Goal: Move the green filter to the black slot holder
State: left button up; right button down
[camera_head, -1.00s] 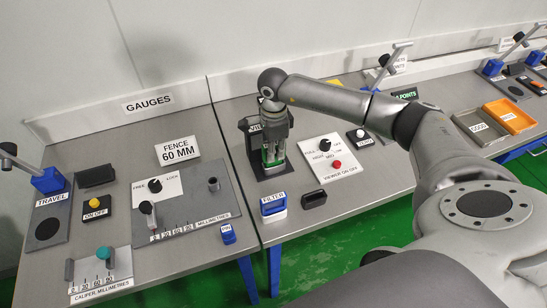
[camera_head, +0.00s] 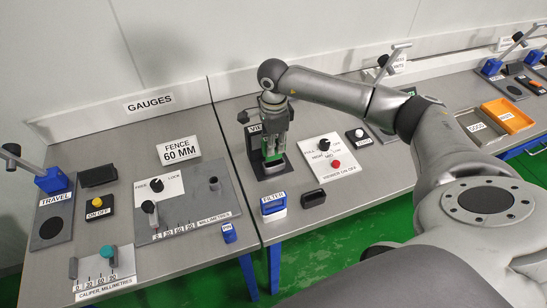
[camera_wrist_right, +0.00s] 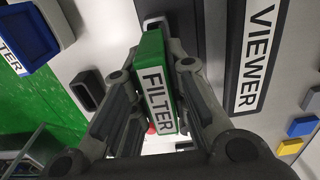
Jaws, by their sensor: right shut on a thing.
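My right gripper (camera_head: 274,146) is shut on the green filter (camera_head: 272,157), upright over the dark viewer stand (camera_head: 257,172). In the right wrist view the green filter (camera_wrist_right: 153,70), with a white FILTER label, sits between the fingers of my right gripper (camera_wrist_right: 152,95). The VIEWER label is beside it. I cannot tell whether its lower end touches the stand. The black slot holder (camera_head: 313,199) lies near the table's front edge, below and right of the gripper, and looks empty. It also shows in the right wrist view (camera_wrist_right: 88,90). My left gripper is not in view.
A blue block labelled FILTER (camera_head: 273,206) stands just left of the black holder. A white panel with a knob and red button (camera_head: 328,157) lies to the right. The gauge plate (camera_head: 188,203) is on the left table. Bare table lies right of the holder.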

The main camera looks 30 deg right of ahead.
jog(key=shift+r, duration=0.1)
jog(key=shift+r+p, duration=0.95)
jog(key=shift+r, duration=1)
